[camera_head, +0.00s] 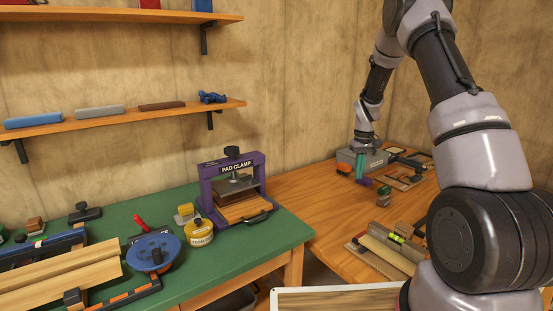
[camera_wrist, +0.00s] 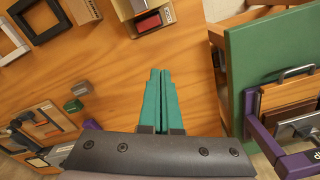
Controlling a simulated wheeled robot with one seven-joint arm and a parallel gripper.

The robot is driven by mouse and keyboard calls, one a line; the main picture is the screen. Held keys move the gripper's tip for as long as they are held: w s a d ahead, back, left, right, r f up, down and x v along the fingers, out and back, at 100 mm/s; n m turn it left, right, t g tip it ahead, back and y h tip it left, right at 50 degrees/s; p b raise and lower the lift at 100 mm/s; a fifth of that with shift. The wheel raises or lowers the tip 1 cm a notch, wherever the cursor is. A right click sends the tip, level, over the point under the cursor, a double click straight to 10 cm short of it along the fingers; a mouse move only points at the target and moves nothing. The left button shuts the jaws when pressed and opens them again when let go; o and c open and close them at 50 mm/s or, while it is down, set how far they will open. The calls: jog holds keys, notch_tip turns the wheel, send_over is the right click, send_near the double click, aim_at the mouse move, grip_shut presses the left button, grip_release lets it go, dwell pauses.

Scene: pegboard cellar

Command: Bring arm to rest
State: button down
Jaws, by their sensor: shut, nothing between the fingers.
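My arm reaches from the right side of the head view over the wooden table at the back. My gripper (camera_head: 359,178) points down there, low over the table, with teal fingers. In the wrist view my gripper (camera_wrist: 160,72) has its two fingers side by side, closed, with nothing between them. Bare wood of the table (camera_wrist: 110,75) shows around the fingertips. I cannot tell the exact height of the tips above the wood.
A small purple object (camera_head: 366,183) lies near the fingers. A purple pad clamp (camera_head: 206,185) stands on the green bench (camera_head: 213,263) at left. Wood racks (camera_head: 381,254) lie on the table's near part.

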jog(key=s+a+r+m+t, duration=0.15)
jog(key=s+r, duration=0.45)
jog(key=r, duration=0.6)
jog(key=s+a+r+m+t, duration=0.1)
jog(key=s+a+r+t, duration=0.15)
jog(key=s+r, duration=0.7)
jog(key=s+a+r+m+t+y, duration=0.1)
jog(key=s+a+r, duration=0.1)
jog(key=s+r, duration=0.3)
jog(key=s+a+r+m+t, duration=0.2)
jog(key=s+r, duration=0.3)
jog(key=s, duration=0.9)
jog(key=shift+s+r+y, duration=0.25)
jog(key=shift+r+y, duration=0.05)
jog(key=shift+y, duration=0.1)
